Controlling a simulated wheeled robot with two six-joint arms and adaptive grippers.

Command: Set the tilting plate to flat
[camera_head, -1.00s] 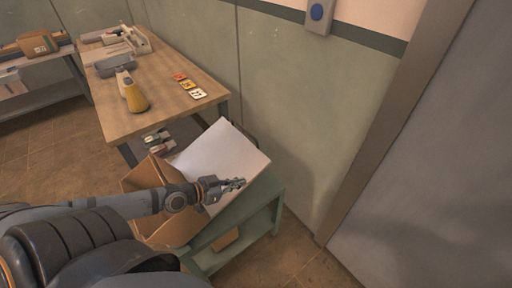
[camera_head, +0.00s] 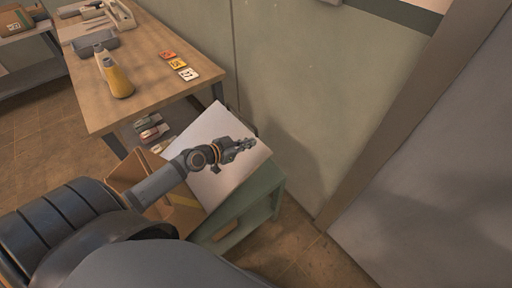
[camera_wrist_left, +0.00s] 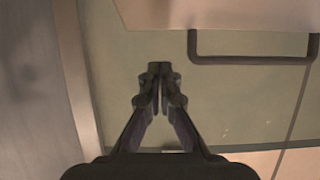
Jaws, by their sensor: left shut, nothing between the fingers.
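The tilting plate (camera_head: 203,134) is a pale flat panel on top of a green stand. It looks tilted relative to the stand; the exact angle is hard to tell. A dark bar handle (camera_wrist_left: 250,59) on its edge shows in the left wrist view, below a strip of the plate (camera_wrist_left: 220,14). My left gripper (camera_head: 250,144) reaches over the plate towards its right-hand edge. In the left wrist view the left gripper (camera_wrist_left: 159,68) is shut and empty, left of the handle and apart from it. My arm hides part of the plate. My right gripper is not in view.
The green stand (camera_head: 262,198) stands by the wall, with an open cardboard box (camera_head: 128,174) beside it. A wooden table (camera_head: 150,60) with a yellow bottle (camera_head: 118,80) and several cards is behind. A grey door (camera_head: 430,170) is at right.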

